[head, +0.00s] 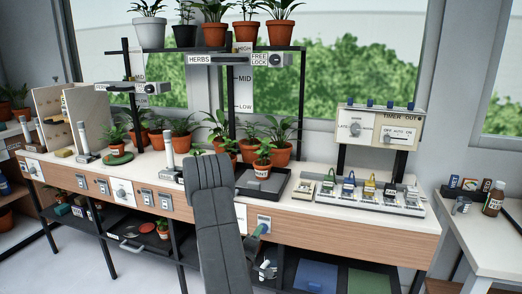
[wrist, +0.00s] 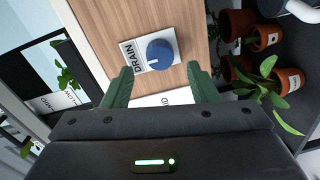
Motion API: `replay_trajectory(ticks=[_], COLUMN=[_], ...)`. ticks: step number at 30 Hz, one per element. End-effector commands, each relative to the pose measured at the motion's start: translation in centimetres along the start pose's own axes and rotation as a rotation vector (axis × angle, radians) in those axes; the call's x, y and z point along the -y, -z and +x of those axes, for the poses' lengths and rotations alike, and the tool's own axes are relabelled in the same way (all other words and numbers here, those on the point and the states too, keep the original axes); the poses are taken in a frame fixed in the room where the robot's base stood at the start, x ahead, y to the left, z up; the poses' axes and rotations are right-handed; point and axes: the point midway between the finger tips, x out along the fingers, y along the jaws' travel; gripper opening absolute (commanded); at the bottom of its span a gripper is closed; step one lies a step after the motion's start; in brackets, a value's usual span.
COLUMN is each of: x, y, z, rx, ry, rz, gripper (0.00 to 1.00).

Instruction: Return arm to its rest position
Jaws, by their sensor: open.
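My gripper (wrist: 159,68) is open in the wrist view, its two green fingers spread with nothing between the tips. Beyond the tips is a blue round knob (wrist: 160,54) on a white plate marked DRAIN (wrist: 133,56), set in a wooden front panel. The fingers appear to be on either side of the knob; I cannot tell whether they touch it. In the head view my dark arm reaches down in front of the bench, hiding most of the gripper. A green finger (head: 255,236) shows just below the blue knob (head: 265,221).
The long bench (head: 320,214) carries a black tray (head: 276,190) with a potted plant (head: 263,153), and a row of small locks (head: 370,187). A timer box (head: 378,127) stands behind. A side table (head: 490,235) is at right. Open floor (head: 80,270) lies at front left.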

Motion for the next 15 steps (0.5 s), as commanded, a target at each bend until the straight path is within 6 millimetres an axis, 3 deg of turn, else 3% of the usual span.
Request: replay_trajectory(ticks=[6, 15], x=[0.0, 0.0], y=[-0.1, 0.0], z=[3.1, 4.1], rx=[0.002, 0.0], ry=[-0.001, 0.001], rz=[0.001, 0.008], gripper=[0.54, 0.54])
